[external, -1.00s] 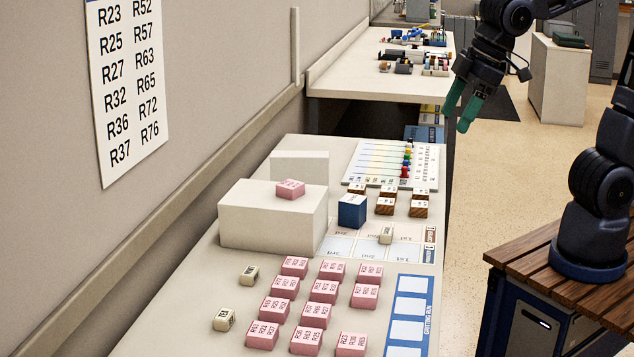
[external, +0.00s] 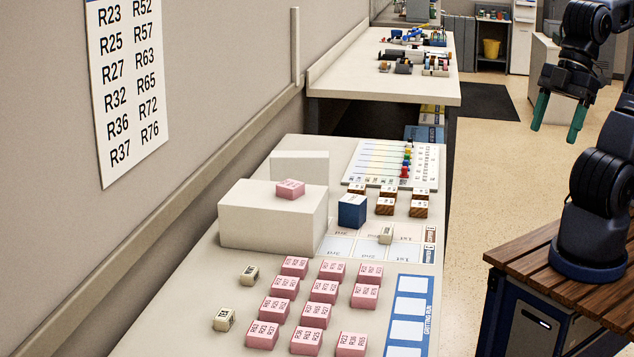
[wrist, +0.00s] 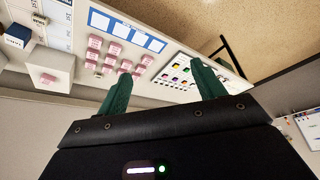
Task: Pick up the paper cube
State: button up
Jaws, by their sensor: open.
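Several pink printed blocks (external: 323,291) lie in loose rows on the long table; they also show in the wrist view (wrist: 114,48). Another pink block (external: 290,189) sits on a large white box (external: 262,224); it also shows in the wrist view (wrist: 48,78). A dark blue cube (external: 352,212) stands just right of the box. I cannot tell for certain which of these is the paper cube. My gripper (external: 556,120) is open and empty, with green fingers pointing down, over the floor right of the table and well apart from every block.
Two small cream blocks (external: 224,319) lie left of the pink rows, and one (external: 386,235) lies on a printed mat. Brown blocks (external: 385,206) stand near a board with coloured pegs (external: 393,165). A second table (external: 345,90) stands behind.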

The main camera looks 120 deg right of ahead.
jog(key=shift+o, duration=0.5)
jog(key=m+g+h, duration=0.2)
jog(key=m, duration=0.7)
send_over(325, 286)
jog(key=a, duration=0.2)
jog(key=f, duration=3.2)
jog(key=shift+s+d+f, duration=0.1)
jog(key=shift+s+f, duration=0.3)
jog(key=shift+s+x, duration=0.15)
jog(key=shift+x, duration=1.2)
jog(key=shift+s+x, duration=0.15)
jog(key=shift+x, duration=1.15)
jog(key=shift+d, duration=0.2)
jog(key=shift+c, duration=0.4)
